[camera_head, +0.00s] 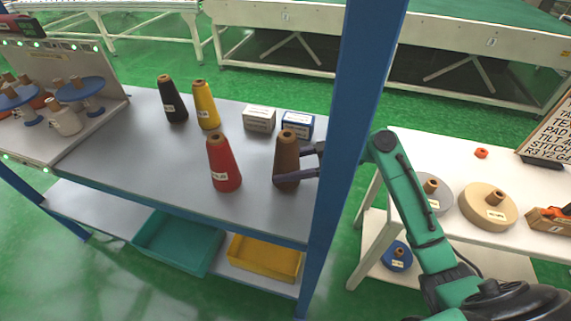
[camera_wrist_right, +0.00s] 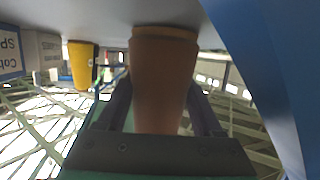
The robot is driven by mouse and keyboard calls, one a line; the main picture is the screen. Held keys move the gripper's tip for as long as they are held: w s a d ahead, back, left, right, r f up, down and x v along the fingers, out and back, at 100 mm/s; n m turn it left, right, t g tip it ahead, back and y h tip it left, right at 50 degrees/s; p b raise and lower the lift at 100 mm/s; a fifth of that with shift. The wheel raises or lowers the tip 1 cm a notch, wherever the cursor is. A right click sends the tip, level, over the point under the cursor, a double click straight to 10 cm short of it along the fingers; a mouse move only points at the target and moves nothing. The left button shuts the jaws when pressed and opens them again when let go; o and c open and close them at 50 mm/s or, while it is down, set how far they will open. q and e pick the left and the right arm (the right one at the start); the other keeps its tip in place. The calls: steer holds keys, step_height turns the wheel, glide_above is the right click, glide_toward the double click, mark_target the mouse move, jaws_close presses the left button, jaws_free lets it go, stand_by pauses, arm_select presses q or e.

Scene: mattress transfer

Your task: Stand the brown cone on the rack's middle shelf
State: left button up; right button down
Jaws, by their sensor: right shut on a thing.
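The brown cone (camera_head: 287,158) is upright at the right end of the rack's grey shelf (camera_head: 150,150), near the blue post. My right gripper (camera_head: 300,163) reaches in past the post from the right and is shut on the cone. In the right wrist view, which is upside down, the cone (camera_wrist_right: 160,80) is between the two fingers (camera_wrist_right: 160,108). Its wide base is at the grey surface, touching it or very close; I cannot tell which. My left gripper is not in view.
A red cone (camera_head: 223,163) stands just left. Yellow (camera_head: 206,105) and black (camera_head: 172,98) cones stand behind, with white (camera_head: 259,118) and blue (camera_head: 297,124) boxes. The blue post (camera_head: 350,120) is close to my arm. Teal (camera_head: 178,240) and yellow (camera_head: 264,257) bins are below.

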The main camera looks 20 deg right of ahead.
steer(key=shift+f, duration=0.15)
steer(key=shift+c, duration=0.2)
jaws_free()
steer(key=shift+r, duration=0.2)
steer(key=b+v, duration=0.2)
steer(key=v, duration=1)
steer(key=shift+b, duration=0.35)
